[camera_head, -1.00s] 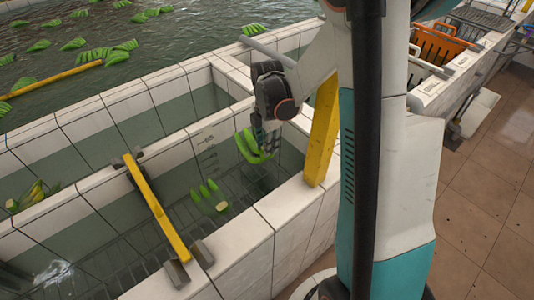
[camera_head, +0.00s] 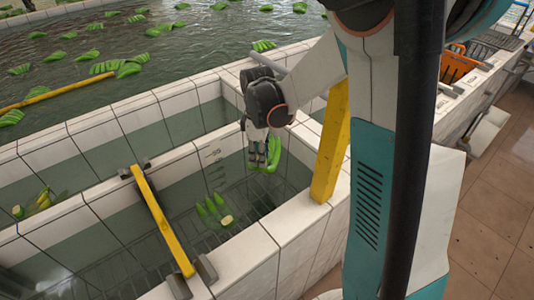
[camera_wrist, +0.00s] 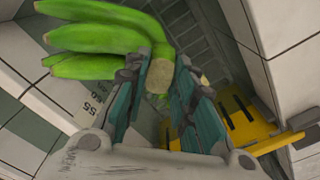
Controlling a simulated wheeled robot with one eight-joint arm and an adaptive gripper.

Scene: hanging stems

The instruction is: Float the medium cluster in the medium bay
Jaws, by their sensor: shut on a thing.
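My gripper (camera_head: 262,157) is shut on a green banana cluster (camera_head: 274,156), above the bay right of the yellow bar. In the wrist view my gripper (camera_wrist: 162,100) holds it by its pale cut crown, and the cluster (camera_wrist: 95,40) spreads to the upper left. A second green cluster (camera_head: 214,211) with a pale crown is low in the same bay (camera_head: 185,192), below and left of my gripper. A third cluster (camera_head: 42,203) lies in the bay left of the yellow bar. I cannot tell by labels which bay is the medium one.
A yellow bar (camera_head: 160,218) crosses the trough between tiled walls. Depth marks (camera_head: 214,170) are on the bay's back wall. A large pool (camera_head: 150,40) with many floating clusters lies beyond.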

